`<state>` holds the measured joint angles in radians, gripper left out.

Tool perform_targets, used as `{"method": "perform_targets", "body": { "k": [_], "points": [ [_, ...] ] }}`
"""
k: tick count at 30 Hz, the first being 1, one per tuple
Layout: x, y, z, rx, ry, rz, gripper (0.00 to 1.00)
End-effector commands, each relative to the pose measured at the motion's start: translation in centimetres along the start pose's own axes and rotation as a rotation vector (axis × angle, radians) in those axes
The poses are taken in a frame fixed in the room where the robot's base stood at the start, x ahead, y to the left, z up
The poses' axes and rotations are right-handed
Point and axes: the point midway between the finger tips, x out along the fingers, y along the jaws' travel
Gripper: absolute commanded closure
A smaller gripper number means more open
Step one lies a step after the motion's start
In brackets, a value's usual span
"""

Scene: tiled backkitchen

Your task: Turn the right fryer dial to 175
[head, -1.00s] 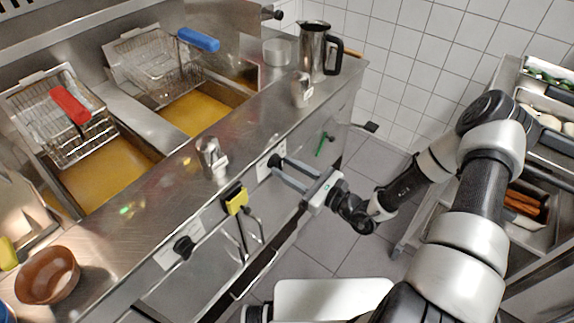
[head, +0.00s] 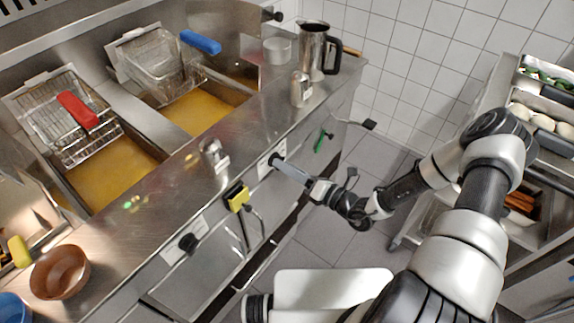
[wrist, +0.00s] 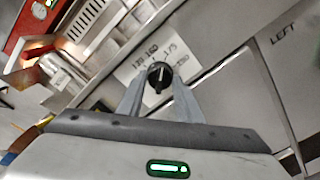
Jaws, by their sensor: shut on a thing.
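The right fryer dial (wrist: 160,73) is a round black knob with a pale pointer line, on a white label (wrist: 139,72) with printed numbers.
Another black dial (head: 188,243) sits further left on the front panel. A yellow item (head: 238,197) hangs between the dials, and a green handle (head: 321,142) is to the right. Metal shakers (head: 213,154) and a jug (head: 314,48) stand on the counter. Floor beside the arm is clear.

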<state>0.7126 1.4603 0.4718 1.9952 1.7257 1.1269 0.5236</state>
Motion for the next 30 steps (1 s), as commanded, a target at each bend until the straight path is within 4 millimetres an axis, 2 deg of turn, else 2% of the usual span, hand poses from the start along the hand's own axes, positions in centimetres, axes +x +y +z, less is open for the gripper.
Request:
{"method": "perform_targets", "body": {
  "k": [12,27,28,30],
  "points": [
    [-0.09,-0.09,-0.07,0.170,0.001,-0.003,0.90],
    [-0.09,-0.10,-0.10,0.188,0.002,-0.003,0.90],
    [-0.09,-0.10,-0.10,0.188,0.002,-0.003,0.66],
    [-0.08,-0.09,-0.09,0.188,0.002,-0.002,0.54]
  ]
}}
